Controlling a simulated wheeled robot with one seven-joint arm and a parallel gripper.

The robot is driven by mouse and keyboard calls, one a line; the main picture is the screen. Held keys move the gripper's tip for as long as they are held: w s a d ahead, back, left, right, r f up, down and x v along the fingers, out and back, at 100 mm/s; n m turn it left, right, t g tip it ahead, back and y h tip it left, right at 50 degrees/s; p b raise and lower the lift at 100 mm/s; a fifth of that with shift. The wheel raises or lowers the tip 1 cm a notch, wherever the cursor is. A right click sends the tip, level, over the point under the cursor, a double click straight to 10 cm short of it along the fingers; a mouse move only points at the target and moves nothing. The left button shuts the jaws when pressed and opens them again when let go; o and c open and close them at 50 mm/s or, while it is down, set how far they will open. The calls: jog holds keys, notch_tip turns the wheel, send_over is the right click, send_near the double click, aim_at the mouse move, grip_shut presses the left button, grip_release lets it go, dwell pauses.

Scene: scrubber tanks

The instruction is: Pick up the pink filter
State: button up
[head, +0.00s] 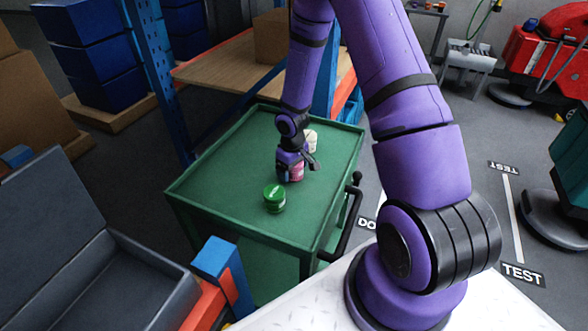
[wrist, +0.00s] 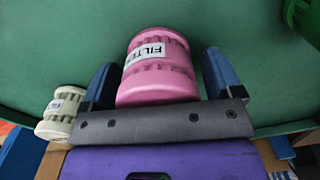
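The pink filter (wrist: 158,68) with a white "FILTER" label sits between the two fingers of my gripper (wrist: 160,72) in the wrist view. The blue fingers stand on either side of it, with a narrow gap visible, clearest on the right. My gripper is open around it. In the head view the pink filter (head: 298,173) is on the green cart top (head: 225,180), partly hidden by my gripper (head: 291,170).
A green filter (head: 274,199) stands nearer on the cart, and a white filter (head: 311,140) stands behind my gripper. The white one also shows in the wrist view (wrist: 62,113). A black handle (head: 345,222) runs along the cart's right side. A blue rack post (head: 155,80) rises behind.

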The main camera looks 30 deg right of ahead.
jog(key=c, duration=0.8)
jog(key=shift+r, duration=0.1)
